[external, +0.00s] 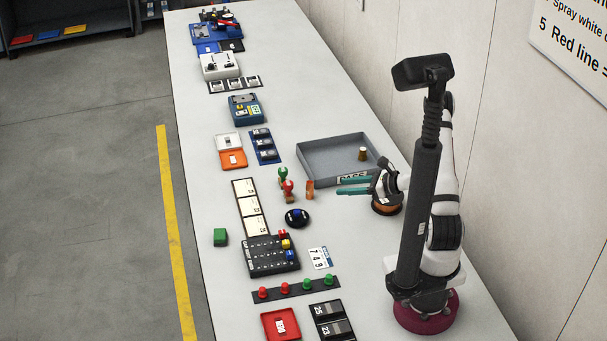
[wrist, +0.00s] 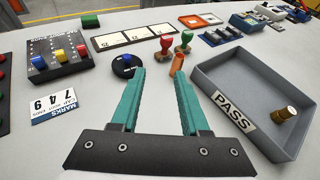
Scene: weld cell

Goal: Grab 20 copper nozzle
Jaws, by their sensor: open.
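A small copper-orange nozzle (external: 310,189) stands on the table just beyond my fingertips. In the wrist view this nozzle (wrist: 177,65) shows past the tip of the right finger, apart from it. A second, darker copper-brown nozzle (external: 363,153) with a pale top stands in the grey PASS tray (wrist: 217,67); it also shows in the wrist view (wrist: 286,113). I cannot read a 20 on either. My gripper (external: 338,185) has two teal fingers, spread open with nothing between them, low over the table; they also show in the wrist view (wrist: 160,76).
Red and green stamps (wrist: 167,44) stand just behind the nearer nozzle. A black round pad with a blue knob (wrist: 124,64) lies left of the fingers. The tray wall is to the right.

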